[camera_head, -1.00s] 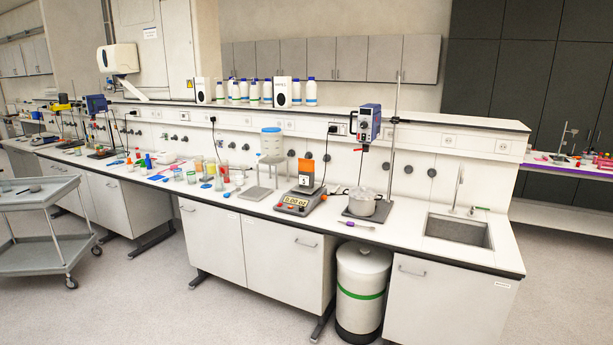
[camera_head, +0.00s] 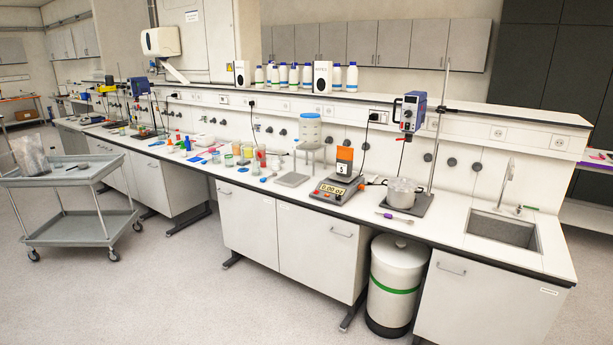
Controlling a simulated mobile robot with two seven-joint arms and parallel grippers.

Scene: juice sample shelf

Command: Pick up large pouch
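A translucent greyish pouch (camera_head: 31,156) stands upright at the far left of the view, at the left end of the grey cart's upper tray (camera_head: 92,176). It looks like the large pouch, but its contents are too blurred to tell. A small dark object (camera_head: 83,166) lies on the same tray to the right of the pouch. Neither of my grippers shows in this view.
A long white lab bench (camera_head: 440,222) runs across the view, with a scale (camera_head: 336,192), a pot (camera_head: 401,193), several cups and a sink (camera_head: 503,229). A white bin (camera_head: 394,283) stands under it. The floor (camera_head: 190,295) in front is clear.

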